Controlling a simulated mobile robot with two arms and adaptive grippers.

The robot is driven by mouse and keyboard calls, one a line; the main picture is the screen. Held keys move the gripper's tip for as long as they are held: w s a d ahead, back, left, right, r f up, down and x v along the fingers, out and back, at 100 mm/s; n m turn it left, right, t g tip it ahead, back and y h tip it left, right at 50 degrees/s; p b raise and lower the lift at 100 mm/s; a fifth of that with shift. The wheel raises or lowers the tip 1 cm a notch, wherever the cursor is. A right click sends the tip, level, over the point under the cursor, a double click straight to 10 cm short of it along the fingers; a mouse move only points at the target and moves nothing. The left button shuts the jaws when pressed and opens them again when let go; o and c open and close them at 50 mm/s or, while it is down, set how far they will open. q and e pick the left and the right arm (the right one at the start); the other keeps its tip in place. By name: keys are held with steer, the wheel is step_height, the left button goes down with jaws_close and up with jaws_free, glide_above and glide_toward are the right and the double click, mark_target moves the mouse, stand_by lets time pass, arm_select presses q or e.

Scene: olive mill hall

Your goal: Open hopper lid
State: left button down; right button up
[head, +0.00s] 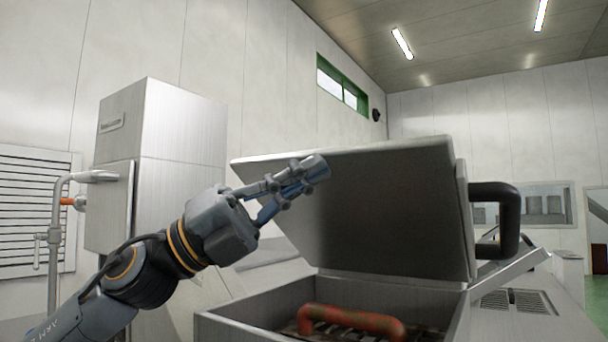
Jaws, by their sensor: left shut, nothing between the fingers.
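The hopper lid (385,215) is a grey metal panel. It stands raised and tilted above the hopper (255,325), a steel box with its top open. A black handle (508,215) sticks out at the lid's right side. My left gripper (318,170) is shut and empty. In the picture it overlaps the upper left part of the lid's inner face; I cannot tell whether it touches. Inside the hopper a red bar handle (350,320) sits over a dark grate, partly cut off by the lower picture edge. My right gripper is not in view.
A tall steel cabinet (185,150) stands at the left, with a pipe and valve (55,235) beside it. A sloped steel plate (512,266) and a vented surface (515,302) lie right of the hopper. A windowed wall is behind.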

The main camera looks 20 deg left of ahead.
arm_select(q)
steer(key=shift+r, duration=0.3)
steer(key=w+d+r+n+y, duration=0.1)
steer(key=w+d+r+n, duration=0.1)
steer(key=w+r, duration=0.4)
steer(key=w+d+r+n+t+y+p, duration=0.1)
steer(key=w+r, duration=0.5)
steer(key=w, duration=0.5)
steer(key=shift+d+r+n+y, duration=0.3)
steer(key=shift+d+r+n, duration=0.05)
steer(key=shift+n, duration=0.05)
steer(key=shift+w+a, duration=0.1)
steer(key=v, duration=1.1)
steer(key=shift+s+a+f, duration=0.25)
